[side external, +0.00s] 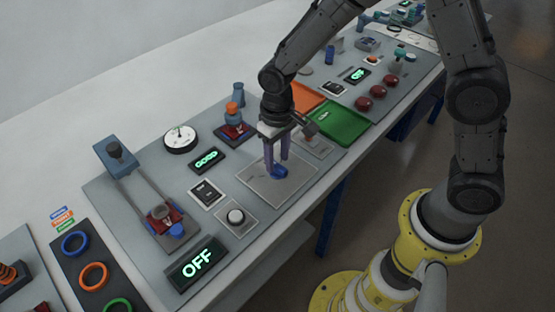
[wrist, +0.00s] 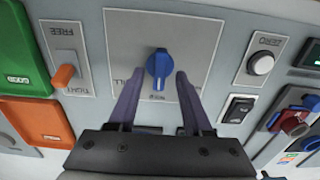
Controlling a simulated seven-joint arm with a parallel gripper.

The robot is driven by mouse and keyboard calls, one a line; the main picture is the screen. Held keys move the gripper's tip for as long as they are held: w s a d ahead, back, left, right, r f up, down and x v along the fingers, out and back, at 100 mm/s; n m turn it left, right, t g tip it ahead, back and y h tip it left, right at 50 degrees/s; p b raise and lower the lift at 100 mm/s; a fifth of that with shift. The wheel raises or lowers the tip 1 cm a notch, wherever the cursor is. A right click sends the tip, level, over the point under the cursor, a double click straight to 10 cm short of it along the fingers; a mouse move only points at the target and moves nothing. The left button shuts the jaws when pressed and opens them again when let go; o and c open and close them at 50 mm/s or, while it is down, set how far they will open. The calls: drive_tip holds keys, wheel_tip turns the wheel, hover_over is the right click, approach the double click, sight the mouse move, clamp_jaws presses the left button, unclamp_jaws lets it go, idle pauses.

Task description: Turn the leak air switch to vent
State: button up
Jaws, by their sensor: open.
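The leak air switch looks to be the blue rotary knob (wrist: 159,64) on a light grey plate (wrist: 205,32). In the wrist view its grip bar runs roughly up and down the picture. Lettering by the knob is partly hidden; "ILL" is readable at its left. The knob also shows in the side external view (side external: 278,172), low between my fingers. My gripper (wrist: 159,78) is open, with one purple finger on each side of the knob. Gaps show between the fingers and the knob. In the side external view my gripper (side external: 277,164) points down over the plate.
An orange lever (wrist: 64,74) marked FREE and TIGHT is left of the plate in the wrist view. A white ZERO button (wrist: 261,64) and black rocker switch (wrist: 239,109) are at right. Green (side external: 342,122) and orange (side external: 306,97) bins and an OFF display (side external: 197,262) share the panel.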

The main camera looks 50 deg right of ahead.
drive_tip(key=shift+f, duration=0.75)
clamp_jaws()
